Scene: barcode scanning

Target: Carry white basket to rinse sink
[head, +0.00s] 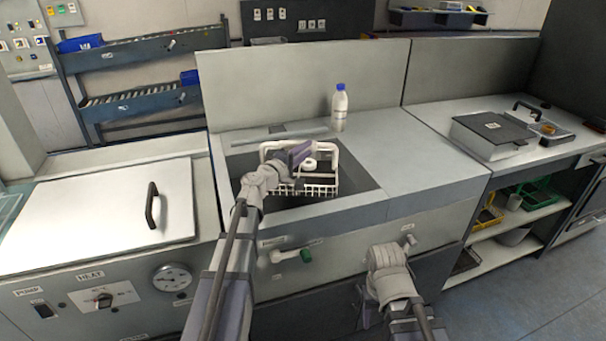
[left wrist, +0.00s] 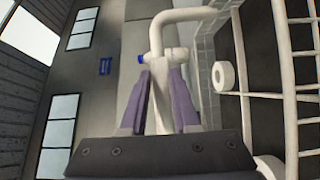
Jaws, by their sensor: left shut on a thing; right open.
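The white wire basket (head: 316,189) is in or just over the dark sink recess (head: 350,176) in the middle counter; I cannot tell whether it touches the bottom. My left gripper (head: 299,153) is shut on the basket's white handle, and its purple fingers cover part of it. In the left wrist view the handle (left wrist: 182,15) bends down between the fingers (left wrist: 160,100), with basket wires (left wrist: 288,90) at the right. A white ring (head: 310,164) shows inside the basket. My right gripper (head: 387,258) is open and empty before the counter front.
A white bottle with a blue cap (head: 340,108) stands behind the sink. A closed lid with a black handle (head: 118,203) covers the left unit. A grey box (head: 491,134) sits on the right counter. The counter right of the sink (head: 428,160) is clear.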

